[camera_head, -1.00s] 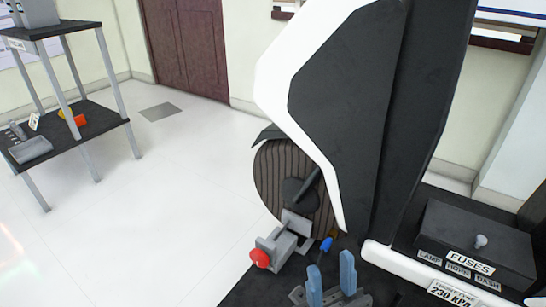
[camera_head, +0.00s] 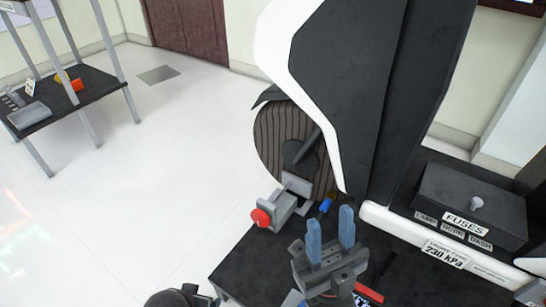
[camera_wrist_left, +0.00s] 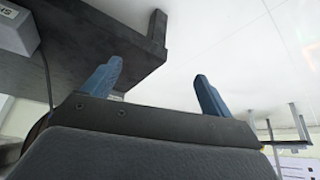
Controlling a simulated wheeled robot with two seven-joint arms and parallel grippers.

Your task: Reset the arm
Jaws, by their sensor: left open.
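My right gripper (camera_head: 330,228) stands over the dark bench top in the head view. Its two blue fingers point up in the picture and are apart, with nothing seen between them. My left gripper (camera_wrist_left: 156,78) shows in the left wrist view, with its blue fingers wide apart and empty. A dark bench edge and leg lie behind its left finger, and pale floor behind its right one. I cannot clearly make out the left gripper in the head view.
A grey clamp with a red knob (camera_head: 261,217) sits at the bench's far edge, near a ribbed wheel (camera_head: 270,150). A tall black-and-white panel (camera_head: 340,90) rises behind. A fuse box (camera_head: 470,200) stands right. A shelf (camera_head: 85,92) is far left; the floor between is clear.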

